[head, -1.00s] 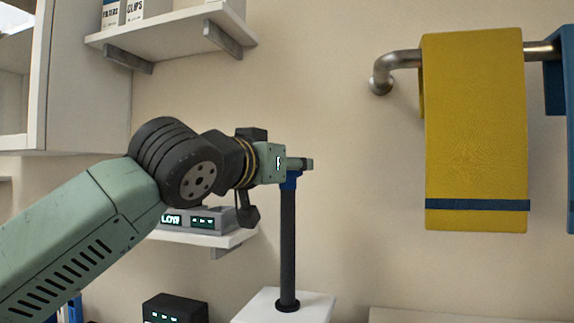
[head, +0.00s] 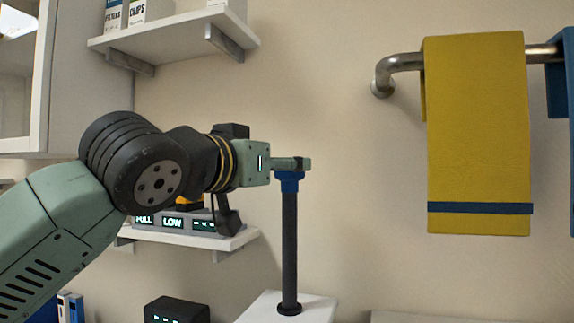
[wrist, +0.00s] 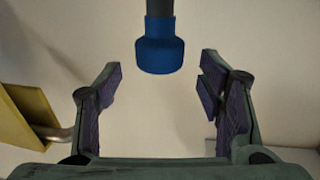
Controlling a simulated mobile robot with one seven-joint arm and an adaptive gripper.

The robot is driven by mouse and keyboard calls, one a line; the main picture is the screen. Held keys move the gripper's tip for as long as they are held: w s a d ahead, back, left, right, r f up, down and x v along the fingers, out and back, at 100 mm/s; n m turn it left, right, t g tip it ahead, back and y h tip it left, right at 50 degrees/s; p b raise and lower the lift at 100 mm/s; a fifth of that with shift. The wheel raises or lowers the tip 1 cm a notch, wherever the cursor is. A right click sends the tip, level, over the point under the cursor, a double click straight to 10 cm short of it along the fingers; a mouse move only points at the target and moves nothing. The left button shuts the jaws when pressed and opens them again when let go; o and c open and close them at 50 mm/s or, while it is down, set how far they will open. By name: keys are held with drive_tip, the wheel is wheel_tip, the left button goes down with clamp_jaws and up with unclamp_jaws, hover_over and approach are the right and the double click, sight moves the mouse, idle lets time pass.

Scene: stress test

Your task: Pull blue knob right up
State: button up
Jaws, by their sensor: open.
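The blue knob (head: 289,182) caps an upright dark rod (head: 289,250) that rises from a black collar on a white box (head: 262,304). My gripper (head: 300,163) reaches in from the left, at and slightly above the knob's top in the head view. In the wrist view, which looks upside down, the blue knob (wrist: 160,54) hangs at the top centre. The two purple-padded fingers of my gripper (wrist: 160,82) are spread wide on either side, with bare space between them. The knob lies in line with the gap; no contact shows.
A yellow towel (head: 477,130) hangs on a metal rail (head: 403,59) at the right. A lower shelf (head: 240,240) with lit devices is behind my arm, and an upper shelf (head: 175,35) is above. A black device (head: 177,310) stands below. Plain wall lies right of the rod.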

drive_tip(key=v, duration=0.7)
drive_tip(key=shift+s, duration=0.2)
drive_tip(key=shift+a, duration=0.1)
